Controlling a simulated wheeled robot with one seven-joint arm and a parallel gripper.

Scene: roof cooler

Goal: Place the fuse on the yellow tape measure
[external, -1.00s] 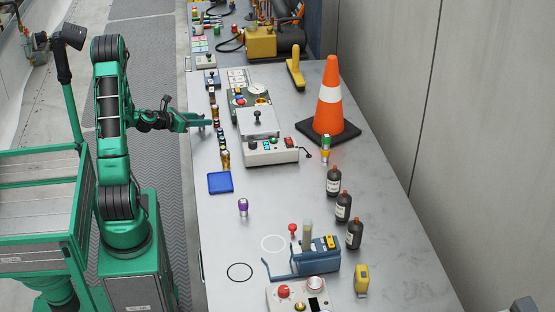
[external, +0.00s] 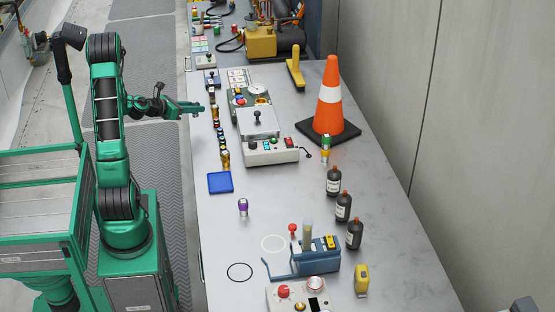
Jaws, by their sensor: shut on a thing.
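My gripper (external: 201,107) is at the left edge of the long grey table, raised just left of the row of small fuse-like cylinders (external: 224,158). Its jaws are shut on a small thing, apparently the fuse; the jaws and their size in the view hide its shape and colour. The yellow tape measure (external: 361,280) stands on the table at the near right, beside the blue-grey device, far from my gripper. Nothing can be seen on top of it.
A grey control box (external: 270,152), an orange cone (external: 330,100) and several dark bottles (external: 343,207) stand on the table. A blue pad (external: 220,182), a purple-topped cylinder (external: 243,206) and a blue-grey device (external: 315,262) are nearer. The table's middle is mostly clear.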

